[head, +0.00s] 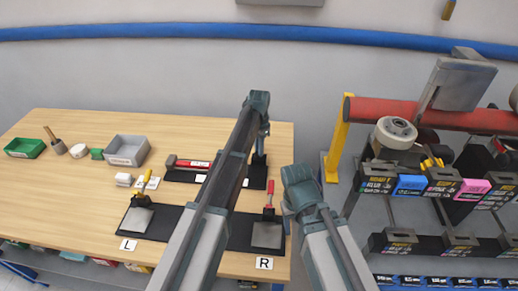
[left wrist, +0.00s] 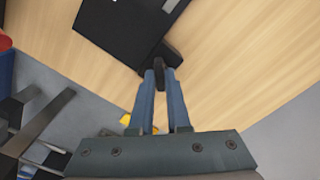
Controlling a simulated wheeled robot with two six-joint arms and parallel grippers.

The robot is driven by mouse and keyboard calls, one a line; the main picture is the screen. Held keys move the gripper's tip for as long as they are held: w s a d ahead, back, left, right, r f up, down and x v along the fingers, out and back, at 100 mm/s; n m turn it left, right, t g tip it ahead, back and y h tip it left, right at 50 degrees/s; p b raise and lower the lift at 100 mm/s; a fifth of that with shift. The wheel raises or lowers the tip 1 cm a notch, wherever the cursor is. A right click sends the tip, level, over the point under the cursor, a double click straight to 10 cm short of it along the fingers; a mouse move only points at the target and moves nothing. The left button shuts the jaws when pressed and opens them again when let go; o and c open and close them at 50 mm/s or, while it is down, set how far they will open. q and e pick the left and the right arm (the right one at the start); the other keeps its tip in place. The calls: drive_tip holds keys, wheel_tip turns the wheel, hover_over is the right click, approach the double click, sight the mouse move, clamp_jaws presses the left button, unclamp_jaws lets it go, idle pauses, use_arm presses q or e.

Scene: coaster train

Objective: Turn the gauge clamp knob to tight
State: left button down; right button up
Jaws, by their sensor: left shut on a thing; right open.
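My left gripper (head: 262,146) reaches down at the right end of the back black board (head: 211,178). In the left wrist view, its two fingers (left wrist: 158,68) are shut on a small dark knob (left wrist: 173,52) at the edge of a black board (left wrist: 112,28). A dark upright part (head: 258,171), which looks like the gauge clamp, stands under the gripper on the back board. The knob's marking and turn angle cannot be made out. My right gripper (head: 300,190) is apart from the boards, right of the table; its fingers are hard to make out.
A red-handled tool (head: 270,192) and a yellow-handled one (head: 146,184) stand by the front board. A grey bin (head: 127,150) and green tray (head: 25,147) are at the left. A yellow post (head: 336,143) and a rack with a red pipe (head: 372,110) stand at the right.

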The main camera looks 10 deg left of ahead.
use_arm(q)
drive_tip(key=shift+m, duration=1.9)
drive_tip(key=c, duration=0.9)
unclamp_jaws()
drive_tip(key=shift+r, duration=0.15)
wheel_tip(320, 180, up, 14)
drive_tip(key=p, duration=1.3)
drive_tip(key=shift+f+p, duration=0.25)
drive_tip(key=shift+p, duration=0.15)
